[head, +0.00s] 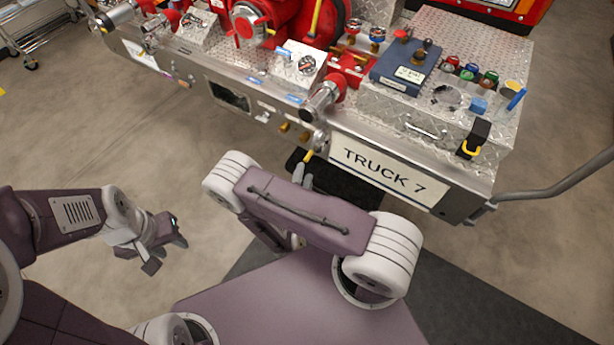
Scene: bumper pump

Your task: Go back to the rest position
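My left gripper (168,252) hangs over bare floor at the left, well apart from the truck, with its fingers spread and nothing between them. My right arm is folded in front of the truck bumper (395,190). My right gripper (304,176) is mostly hidden behind that arm; only grey finger-like parts show, just below a yellow-tipped lever (309,156) under the bumper's front edge. I cannot tell whether it touches the lever or is shut.
A grey bent bar (560,185) juts out at right. A metal cart (30,25) stands at upper left. Floor at left is clear.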

